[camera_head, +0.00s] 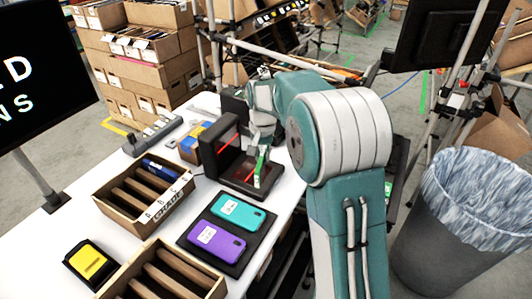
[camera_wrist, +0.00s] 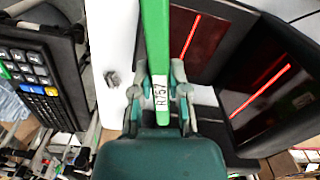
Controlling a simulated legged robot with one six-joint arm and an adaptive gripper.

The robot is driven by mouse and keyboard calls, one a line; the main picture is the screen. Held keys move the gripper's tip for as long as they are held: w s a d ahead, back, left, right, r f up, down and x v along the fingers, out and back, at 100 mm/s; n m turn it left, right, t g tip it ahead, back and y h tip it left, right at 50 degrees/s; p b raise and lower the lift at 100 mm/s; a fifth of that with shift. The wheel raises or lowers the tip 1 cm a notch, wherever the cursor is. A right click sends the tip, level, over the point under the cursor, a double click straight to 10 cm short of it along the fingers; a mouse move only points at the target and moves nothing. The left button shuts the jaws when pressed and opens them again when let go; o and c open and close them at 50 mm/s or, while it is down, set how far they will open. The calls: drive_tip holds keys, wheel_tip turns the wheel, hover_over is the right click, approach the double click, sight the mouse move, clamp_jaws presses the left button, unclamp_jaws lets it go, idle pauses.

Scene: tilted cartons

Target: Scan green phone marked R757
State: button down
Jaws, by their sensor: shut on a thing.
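My gripper (camera_wrist: 160,95) is shut on the green phone (camera_wrist: 156,35), which is seen edge-on in the wrist view. A white label reading R757 shows between the fingers. The phone also shows in the head view (camera_head: 261,165), held upright at the scanner. The black scanner (camera_head: 232,158) has red light lines on its upright and base windows. In the wrist view the scanner (camera_wrist: 235,60) lies to the right of the phone, with red lines on two dark panels. I cannot tell whether the phone touches it. My arm hides part of the scanner's far side.
A black pad holds a teal phone (camera_head: 238,211) and a purple phone (camera_head: 215,240) in front of the scanner. A slotted wooden box (camera_head: 118,207) with a blue phone stands left. A yellow-and-black device (camera_head: 90,262) lies front left. A lined bin (camera_head: 450,230) stands right.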

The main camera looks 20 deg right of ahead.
drive_tip(key=shift+a, duration=0.1)
drive_tip(key=shift+r, duration=2.55)
